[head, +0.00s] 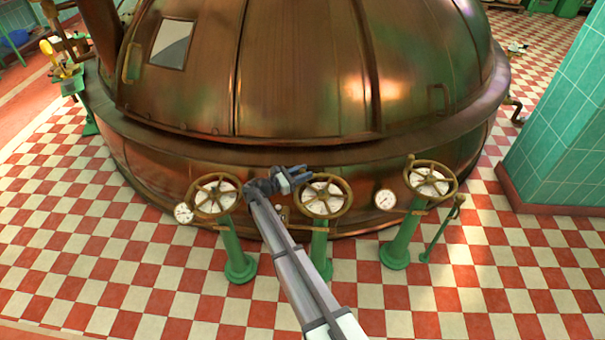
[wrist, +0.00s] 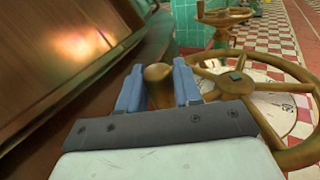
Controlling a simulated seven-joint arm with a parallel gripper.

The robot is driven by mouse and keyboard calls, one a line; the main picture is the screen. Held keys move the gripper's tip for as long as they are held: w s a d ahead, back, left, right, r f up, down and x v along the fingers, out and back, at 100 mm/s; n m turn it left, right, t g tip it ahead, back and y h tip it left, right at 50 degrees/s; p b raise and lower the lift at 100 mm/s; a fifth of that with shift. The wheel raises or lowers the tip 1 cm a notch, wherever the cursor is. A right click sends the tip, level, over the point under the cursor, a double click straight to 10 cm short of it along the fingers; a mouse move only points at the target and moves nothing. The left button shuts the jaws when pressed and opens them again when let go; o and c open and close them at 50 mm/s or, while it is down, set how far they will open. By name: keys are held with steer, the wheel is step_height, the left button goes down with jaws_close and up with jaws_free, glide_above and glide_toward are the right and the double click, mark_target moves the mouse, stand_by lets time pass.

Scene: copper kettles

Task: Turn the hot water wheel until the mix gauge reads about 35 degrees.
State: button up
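Three brass handwheels stand on green posts before the copper kettle: a left wheel (head: 202,187), a middle wheel (head: 347,200) and a right wheel (head: 453,186). I cannot tell by label which is hot water. My gripper (head: 297,175) is at the left rim of the middle wheel. In the wrist view its blue fingers (wrist: 159,85) stand close on both sides of a brass knob (wrist: 158,75), which fills the gap; the middle wheel (wrist: 262,118) lies to the right. Small round gauges sit at the left (head: 183,213) and between the middle and right wheels (head: 385,199); their readings are too small.
The copper kettle (head: 290,70) rises close behind the wheels. A green tiled block (head: 560,130) stands at the right. Brass and green fittings (head: 62,68) are at the far left. The red and white checked floor (head: 130,270) is open in front.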

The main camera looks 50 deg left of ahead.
mark_target(298, 201)
jaws_close()
steer(key=shift+s, duration=0.1)
steer(key=s+n+y, duration=0.1)
steer(key=y, duration=0.1)
steer(key=s+d+n+y, duration=0.1)
steer(key=s+n+y, duration=0.1)
steer(key=y, duration=0.1)
steer(key=shift+d+n+y, duration=0.3)
steer(key=s+n+y, duration=0.1)
steer(key=y, duration=0.1)
steer(key=s+d+n+g+y, duration=0.1)
steer(key=y, duration=0.1)
steer(key=s+n+y, duration=0.1)
steer(key=n+y, duration=0.1)
steer(key=shift+d+g, duration=0.3)
steer(key=shift+d, duration=0.1)
steer(key=shift+s+d, duration=0.35)
steer(key=shift+d, duration=0.2)
steer(key=shift+s+d, duration=0.3)
steer(key=shift+d, duration=0.2)
steer(key=shift+s+d, duration=0.1)
steer(key=shift+d, duration=0.45)
steer(key=shift+o, duration=1.8)
jaws_free()
